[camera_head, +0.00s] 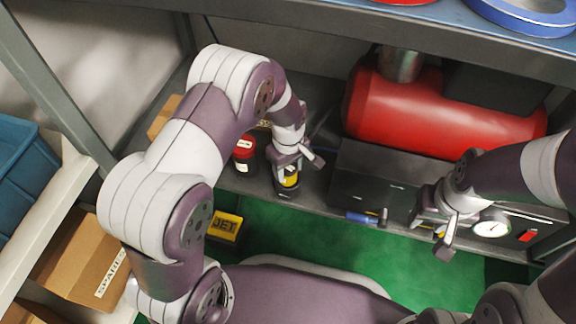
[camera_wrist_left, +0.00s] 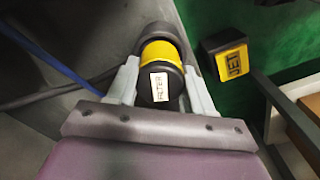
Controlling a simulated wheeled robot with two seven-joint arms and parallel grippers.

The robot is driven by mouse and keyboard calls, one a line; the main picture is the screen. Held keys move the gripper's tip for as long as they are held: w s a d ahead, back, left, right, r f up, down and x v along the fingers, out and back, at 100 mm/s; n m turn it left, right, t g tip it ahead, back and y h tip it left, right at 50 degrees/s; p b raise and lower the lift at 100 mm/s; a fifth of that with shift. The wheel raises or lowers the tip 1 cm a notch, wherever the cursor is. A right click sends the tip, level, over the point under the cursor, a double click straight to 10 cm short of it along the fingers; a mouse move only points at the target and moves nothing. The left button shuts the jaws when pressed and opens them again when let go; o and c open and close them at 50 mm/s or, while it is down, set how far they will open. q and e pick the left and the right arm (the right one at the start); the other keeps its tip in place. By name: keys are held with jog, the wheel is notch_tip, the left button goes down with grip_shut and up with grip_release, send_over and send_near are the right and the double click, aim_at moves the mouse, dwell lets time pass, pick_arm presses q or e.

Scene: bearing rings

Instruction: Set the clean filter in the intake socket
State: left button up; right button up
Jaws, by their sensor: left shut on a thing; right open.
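The filter (camera_head: 290,178) is a black cylinder with a yellow band. In the left wrist view the filter (camera_wrist_left: 161,84) shows a white label reading FILTER. My left gripper (camera_wrist_left: 160,72) is shut on it, one finger on each side; the gripper also shows in the head view (camera_head: 295,168). A dark grey rounded part, apparently the intake socket (camera_wrist_left: 160,32), borders the filter's far end; I cannot tell if the filter is seated in it. My right gripper (camera_head: 433,232) is open and empty in front of the dark panel at the right.
A red-lidded jar (camera_head: 244,150) stands left of my left gripper. A yellow JET box (camera_head: 224,227) lies nearer. A red tank (camera_head: 430,110) and a dark cabinet (camera_head: 360,175) fill the shelf's right side. A blue-handled tool (camera_head: 361,217) lies at its edge. A pressure gauge (camera_head: 491,229) is beside my right gripper.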

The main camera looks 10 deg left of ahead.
dwell(0.3)
pick_arm(q)
jog(key=shift+p, duration=0.5)
jog(key=shift+f+b, duration=0.3)
jog(key=shift+f, duration=0.3)
jog(key=o, duration=0.8)
